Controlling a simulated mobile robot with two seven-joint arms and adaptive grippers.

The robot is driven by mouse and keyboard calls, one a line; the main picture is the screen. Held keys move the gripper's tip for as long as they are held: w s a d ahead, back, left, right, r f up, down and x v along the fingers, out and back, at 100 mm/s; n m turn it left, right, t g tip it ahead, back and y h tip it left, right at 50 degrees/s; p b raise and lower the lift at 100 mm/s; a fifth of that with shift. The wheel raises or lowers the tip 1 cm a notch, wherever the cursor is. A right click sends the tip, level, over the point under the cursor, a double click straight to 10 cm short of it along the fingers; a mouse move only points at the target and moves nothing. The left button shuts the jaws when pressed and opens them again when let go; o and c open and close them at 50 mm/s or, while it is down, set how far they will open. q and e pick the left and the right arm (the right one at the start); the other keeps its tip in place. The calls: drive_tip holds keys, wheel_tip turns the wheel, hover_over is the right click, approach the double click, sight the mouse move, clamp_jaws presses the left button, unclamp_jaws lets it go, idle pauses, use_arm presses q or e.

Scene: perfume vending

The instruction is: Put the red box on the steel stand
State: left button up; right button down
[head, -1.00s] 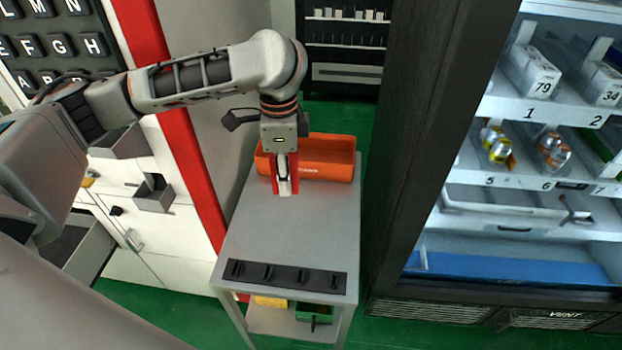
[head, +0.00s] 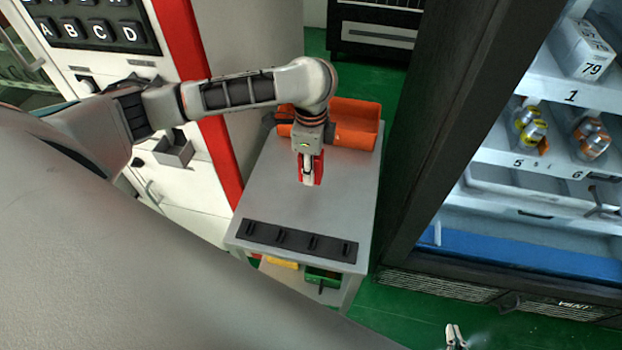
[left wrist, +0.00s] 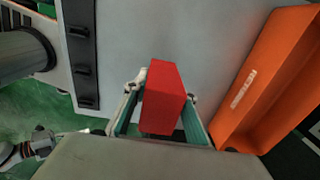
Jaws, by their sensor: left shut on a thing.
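The red box (left wrist: 162,98) is between the two fingers of my left gripper (left wrist: 165,100) in the left wrist view. In the head view my left gripper (head: 308,178) points down over the grey top of the steel stand (head: 278,195), shut on the red box (head: 318,168), which is partly hidden behind a finger. I cannot tell if the box touches the top. Pale fingers of my right gripper (head: 456,337) show at the bottom edge of the head view, too cut off to tell their opening.
An orange bin (head: 355,128) sits at the stand's back, just behind the gripper. A black strip with several small hooks (head: 298,242) runs along its front edge. A dark-framed vending machine (head: 455,110) stands at the right. The top between strip and bin is clear.

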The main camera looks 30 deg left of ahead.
sight(311, 188)
use_arm(q)
drive_tip(key=shift+f, duration=2.35)
drive_tip(key=shift+f, duration=0.15)
drive_tip(key=o, duration=1.2)
drive_tip(key=shift+c, duration=0.2)
wheel_tip(311, 188, up, 12)
drive_tip(key=shift+r, duration=0.15)
